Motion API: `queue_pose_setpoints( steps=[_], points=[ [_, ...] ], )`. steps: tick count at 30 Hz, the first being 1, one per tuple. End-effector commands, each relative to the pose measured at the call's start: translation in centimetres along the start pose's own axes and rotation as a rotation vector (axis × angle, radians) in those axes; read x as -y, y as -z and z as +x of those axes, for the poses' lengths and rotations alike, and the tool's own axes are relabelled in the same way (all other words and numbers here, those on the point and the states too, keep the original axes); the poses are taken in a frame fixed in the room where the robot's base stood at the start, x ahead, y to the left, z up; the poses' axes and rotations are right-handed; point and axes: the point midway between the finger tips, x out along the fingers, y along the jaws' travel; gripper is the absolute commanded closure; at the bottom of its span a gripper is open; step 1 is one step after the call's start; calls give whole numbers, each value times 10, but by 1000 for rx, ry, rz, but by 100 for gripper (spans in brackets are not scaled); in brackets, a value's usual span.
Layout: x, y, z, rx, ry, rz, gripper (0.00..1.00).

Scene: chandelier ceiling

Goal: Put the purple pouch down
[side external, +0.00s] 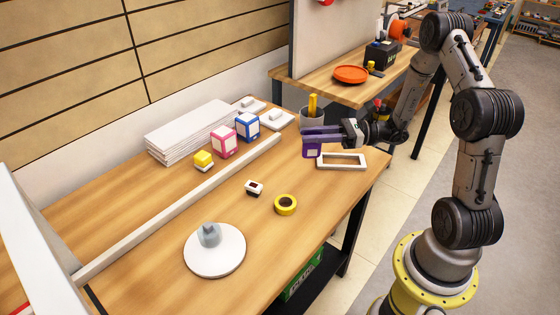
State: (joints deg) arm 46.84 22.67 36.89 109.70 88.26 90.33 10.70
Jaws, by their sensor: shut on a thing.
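The purple pouch (312,151) is at the far right end of the wooden table, with a pale label on its front. My gripper (318,136) reaches in from the right and is shut on the pouch near its top. The pouch hangs upright below the fingers. I cannot tell whether its bottom touches the table (240,205).
A white rectangular frame (341,168) lies just right of the pouch. Pink (223,141) and blue (247,126) boxes stand left, behind a long pale rail (190,203).

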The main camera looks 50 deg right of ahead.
Motion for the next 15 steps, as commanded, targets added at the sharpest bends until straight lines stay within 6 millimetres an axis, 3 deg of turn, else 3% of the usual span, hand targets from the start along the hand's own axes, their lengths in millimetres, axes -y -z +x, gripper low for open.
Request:
queue_pose_setpoints(
  steps=[11,15],
  points=[
    [67,37,45,1,-4,-1,100],
    [85,62,57,0,-3,3,100]
  ],
)
